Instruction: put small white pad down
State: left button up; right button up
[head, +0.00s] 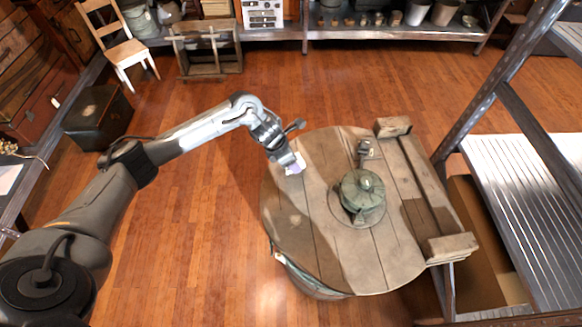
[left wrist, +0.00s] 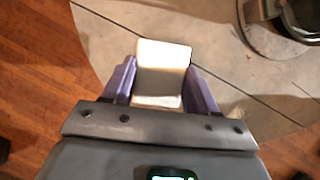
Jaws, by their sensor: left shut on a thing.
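The small white pad (left wrist: 162,58) is held between the two purple fingers of my left gripper (left wrist: 161,88) in the left wrist view. In the head view my left gripper (head: 292,165) is over the left edge of the round wooden table (head: 310,240), with a bit of the white pad (head: 296,168) showing at its tip. I cannot tell how far the pad is above the tabletop. My right gripper is not in view.
A wooden bench-like rack (head: 424,195) lies along the table's right side. The near left tabletop is clear. A metal shelf (head: 530,210) stands at the right.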

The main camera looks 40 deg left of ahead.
pick_arm(q)
jog(key=shift+d+f+b, duration=0.1)
jog(key=shift+f+b, duration=0.45)
jog(key=shift+f, duration=1.35)
jog(key=shift+f, duration=0.1)
jog(key=o, duration=1.1)
